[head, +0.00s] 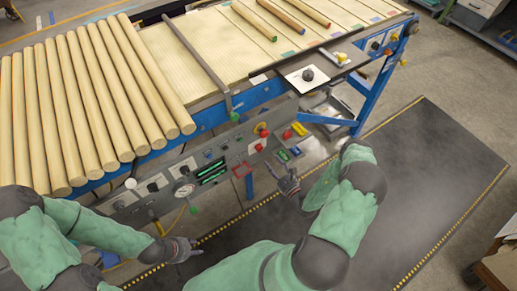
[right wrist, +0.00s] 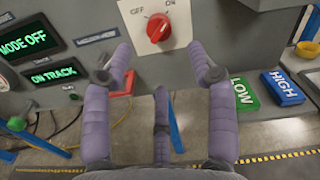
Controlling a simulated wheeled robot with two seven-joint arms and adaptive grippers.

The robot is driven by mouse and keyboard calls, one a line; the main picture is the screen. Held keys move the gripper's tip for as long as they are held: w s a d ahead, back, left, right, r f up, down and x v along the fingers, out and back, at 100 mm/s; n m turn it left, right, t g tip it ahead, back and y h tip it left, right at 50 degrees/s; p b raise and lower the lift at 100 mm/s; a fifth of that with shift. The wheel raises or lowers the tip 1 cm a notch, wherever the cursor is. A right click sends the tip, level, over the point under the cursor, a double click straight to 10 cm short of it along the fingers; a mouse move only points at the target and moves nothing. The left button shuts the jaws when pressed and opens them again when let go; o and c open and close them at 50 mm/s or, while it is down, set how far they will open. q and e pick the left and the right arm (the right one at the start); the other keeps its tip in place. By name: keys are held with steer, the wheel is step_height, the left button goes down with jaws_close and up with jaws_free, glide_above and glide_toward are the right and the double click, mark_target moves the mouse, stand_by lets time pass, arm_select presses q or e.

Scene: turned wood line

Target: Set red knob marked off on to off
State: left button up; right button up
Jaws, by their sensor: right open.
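The red knob (right wrist: 158,27) is on a white plate with OFF at its upper left and ON at its upper right. I cannot tell clearly which mark it points to. In the head view the red knob (head: 259,147) appears on the right part of the grey panel. My right gripper (right wrist: 165,72) is open and empty, its purple fingers spread below and either side of the knob, apart from it. It also shows in the head view (head: 288,180) in front of the panel. My left gripper (head: 180,249) hangs low over the dark mat; its opening is unclear.
Green displays (right wrist: 28,42) are left of the knob. A green LOW block (right wrist: 240,91) and a blue HIGH block (right wrist: 284,87) are to its right. A gauge (head: 184,190) and wooden rods (head: 85,100) lie further left. The dark mat (head: 440,160) is clear at right.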

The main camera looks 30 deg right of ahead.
mark_target(260, 148)
steer(key=w, duration=0.3)
steer(key=w+b, duration=0.1)
steer(key=w, duration=0.5)
steer(key=shift+a+b, duration=0.35)
steer(key=shift+b, duration=0.05)
steer(key=c, duration=1.1)
